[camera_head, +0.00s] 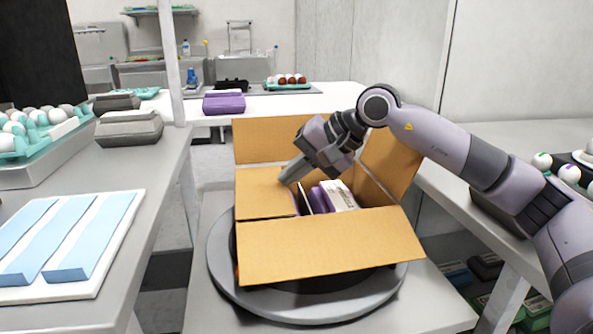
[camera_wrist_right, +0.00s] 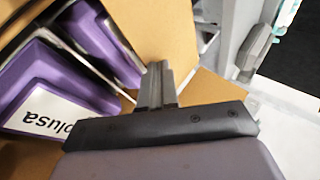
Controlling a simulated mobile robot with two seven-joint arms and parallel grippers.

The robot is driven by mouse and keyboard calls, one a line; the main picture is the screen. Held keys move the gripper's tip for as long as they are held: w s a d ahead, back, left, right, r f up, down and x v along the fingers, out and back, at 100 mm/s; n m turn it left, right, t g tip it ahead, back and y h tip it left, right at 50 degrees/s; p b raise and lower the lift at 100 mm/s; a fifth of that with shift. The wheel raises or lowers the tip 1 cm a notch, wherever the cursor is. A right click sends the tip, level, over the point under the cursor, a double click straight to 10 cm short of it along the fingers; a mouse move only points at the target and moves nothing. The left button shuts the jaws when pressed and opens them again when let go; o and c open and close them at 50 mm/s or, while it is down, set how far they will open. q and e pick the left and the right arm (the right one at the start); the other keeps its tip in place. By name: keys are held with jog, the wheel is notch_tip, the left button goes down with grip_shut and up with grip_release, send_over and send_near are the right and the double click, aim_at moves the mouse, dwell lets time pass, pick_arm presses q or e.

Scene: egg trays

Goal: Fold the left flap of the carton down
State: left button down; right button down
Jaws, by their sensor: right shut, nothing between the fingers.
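The open brown carton (camera_head: 405,215) stands on a round grey turntable. Its left flap (camera_head: 262,195) lies folded inward across the left part of the opening, looking roughly level. My right gripper (camera_head: 287,177) is shut and empty, its fingertips at the flap near its back part; contact looks likely but is not certain. In the right wrist view the shut fingers (camera_wrist_right: 157,82) lie over a cardboard panel (camera_wrist_right: 160,35), likely this flap. Purple egg boxes (camera_head: 318,200) stand inside the carton; one with a white label (camera_wrist_right: 40,112) shows in the wrist view. My left gripper is out of view.
The back flap (camera_head: 268,142) and right flap (camera_head: 392,160) stand up, and the front flap (camera_head: 325,250) slopes outward. The turntable (camera_head: 225,270) sits between a left table (camera_head: 150,215) and a right table (camera_head: 455,185).

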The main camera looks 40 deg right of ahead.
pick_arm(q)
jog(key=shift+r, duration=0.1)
pick_arm(e)
jog(key=shift+w+a+f, duration=0.1)
jog(key=shift+a+f, duration=0.2)
jog(key=shift+a, duration=0.25)
